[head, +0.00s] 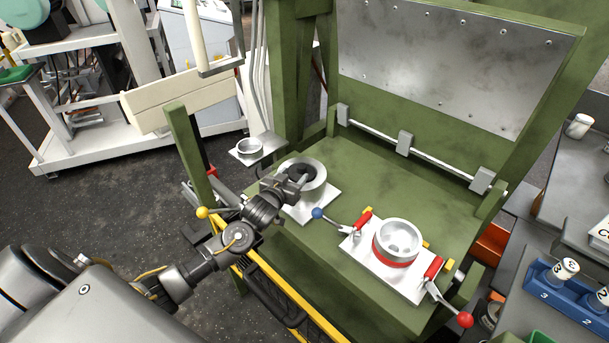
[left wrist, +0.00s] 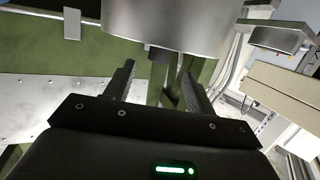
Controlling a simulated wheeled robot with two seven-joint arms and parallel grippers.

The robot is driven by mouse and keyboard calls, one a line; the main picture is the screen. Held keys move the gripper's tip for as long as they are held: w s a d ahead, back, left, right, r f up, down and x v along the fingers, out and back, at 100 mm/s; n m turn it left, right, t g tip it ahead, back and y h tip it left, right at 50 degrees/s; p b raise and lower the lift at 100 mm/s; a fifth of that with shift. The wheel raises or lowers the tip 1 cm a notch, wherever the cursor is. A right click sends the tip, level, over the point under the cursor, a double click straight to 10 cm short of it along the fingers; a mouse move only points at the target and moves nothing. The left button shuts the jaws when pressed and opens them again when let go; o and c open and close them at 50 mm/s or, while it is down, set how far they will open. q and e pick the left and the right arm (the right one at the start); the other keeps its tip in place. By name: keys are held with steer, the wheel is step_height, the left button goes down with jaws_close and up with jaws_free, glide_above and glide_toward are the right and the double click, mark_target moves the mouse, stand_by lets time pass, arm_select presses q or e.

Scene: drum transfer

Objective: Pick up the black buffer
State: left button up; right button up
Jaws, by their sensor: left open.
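A silvery metal ring (head: 318,172) stands on a pale square plate (head: 318,207) at the left of the green bench. A dark round shape (head: 299,169) shows inside the ring; it may be the black buffer, but my gripper partly hides it. My left gripper (head: 299,182) is open at the ring's near left side. In the left wrist view the two fingers (left wrist: 158,88) are apart. The ring's curved metal wall (left wrist: 175,22) is beyond them, and a small dark piece (left wrist: 162,54) shows under its edge, between the fingers. My right gripper is not in view.
A metal drum with a red band (head: 398,240) sits on a plate with red-handled clamps to the right. A small cup (head: 250,147) is on a bracket behind left. A yellow rail (head: 290,296) edges the bench's front.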

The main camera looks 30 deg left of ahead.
mark_target(299, 169)
arm_select(q)
steer(key=shift+w, duration=0.2)
steer(key=w+p, duration=0.1)
steer(key=w, duration=0.1)
steer(key=w+f, duration=0.1)
steer(key=w, duration=0.1)
steer(key=shift+w+f+p, duration=0.15)
steer(key=shift+w+p, duration=0.2)
steer(key=shift+p, duration=0.05)
steer(key=shift+a, duration=0.1)
jaws_close()
